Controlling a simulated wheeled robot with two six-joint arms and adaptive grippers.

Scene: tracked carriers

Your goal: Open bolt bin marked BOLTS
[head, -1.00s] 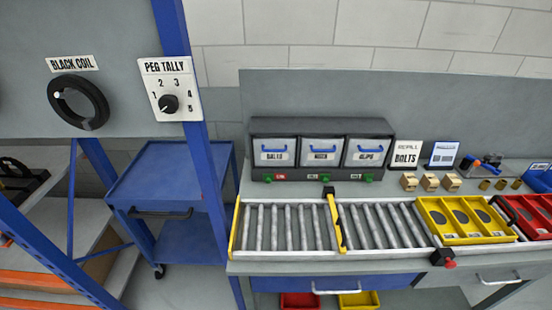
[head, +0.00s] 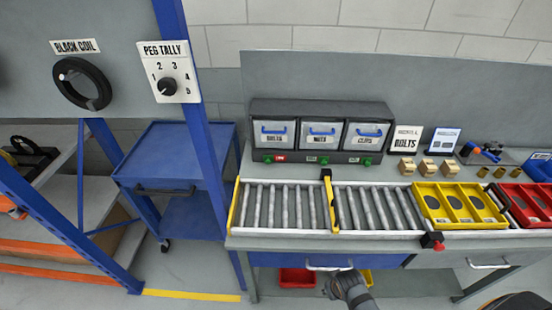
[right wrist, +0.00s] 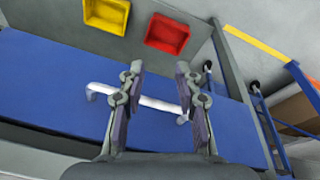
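The bin marked BOLTS (head: 274,139) is the left of three grey bins in a dark rack on the bench. Its blue handle (head: 273,131) shows, and its front looks shut. A red tag (head: 280,158) and a green knob (head: 267,158) sit below it. My right gripper (head: 341,278) is low at the bench front, below the conveyor, by the white drawer handle (head: 322,267). In the right wrist view its fingers (right wrist: 158,75) are apart and empty, with the white handle (right wrist: 150,101) behind them; contact cannot be told. My left gripper is not in view.
A roller conveyor (head: 285,232) with a yellow gate (head: 331,205) lies before the bins. A yellow tray (head: 419,190) and a red tray (head: 506,190) sit to its right. A blue post (head: 195,120) and a blue cart (head: 170,172) stand left of the bench.

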